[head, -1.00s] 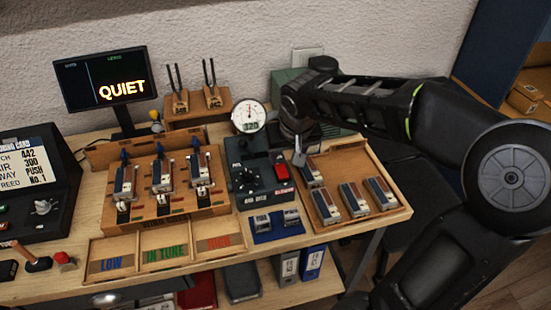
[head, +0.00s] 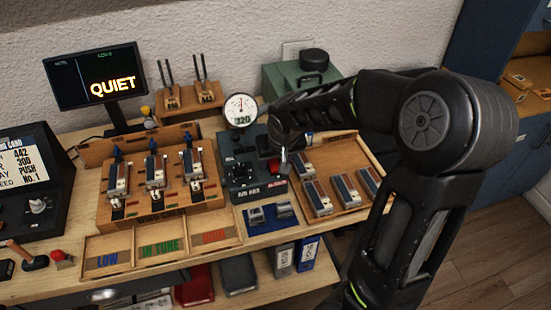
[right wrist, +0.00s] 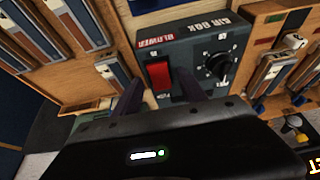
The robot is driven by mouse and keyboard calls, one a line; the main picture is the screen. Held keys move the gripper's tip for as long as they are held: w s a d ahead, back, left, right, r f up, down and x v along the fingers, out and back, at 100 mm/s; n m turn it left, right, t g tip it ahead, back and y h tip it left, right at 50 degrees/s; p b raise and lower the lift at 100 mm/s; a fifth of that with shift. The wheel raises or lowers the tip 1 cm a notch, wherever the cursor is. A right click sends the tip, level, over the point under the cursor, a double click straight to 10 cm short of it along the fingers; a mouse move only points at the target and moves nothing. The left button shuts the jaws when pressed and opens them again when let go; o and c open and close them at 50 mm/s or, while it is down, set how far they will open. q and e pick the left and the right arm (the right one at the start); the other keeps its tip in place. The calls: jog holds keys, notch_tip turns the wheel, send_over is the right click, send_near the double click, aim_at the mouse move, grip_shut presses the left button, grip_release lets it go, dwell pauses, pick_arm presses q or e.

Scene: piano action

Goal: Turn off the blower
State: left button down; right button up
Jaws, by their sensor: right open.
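The blower switch is a red rocker (head: 274,166) on the dark air box (head: 240,178); it also shows in the right wrist view (right wrist: 160,75), beside a red BLOWER label (right wrist: 152,38). A black knob (right wrist: 217,66) sits beside it on the same box face. My right gripper (head: 284,160) is open and empty over the right part of the air box, close to the switch. In the right wrist view, the dark fingers stand on either side of the switch. Contact with it cannot be made out. My left gripper is not in view.
A wooden tray (head: 352,146) with several reed blocks lies right of the air box. A wooden rack (head: 165,212) with three blocks stands on the left. A round gauge (head: 240,108) stands behind the box. A screen (head: 98,78) reads QUIET.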

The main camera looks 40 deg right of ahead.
jog(key=shift+c, duration=0.3)
grip_shut()
dwell(0.3)
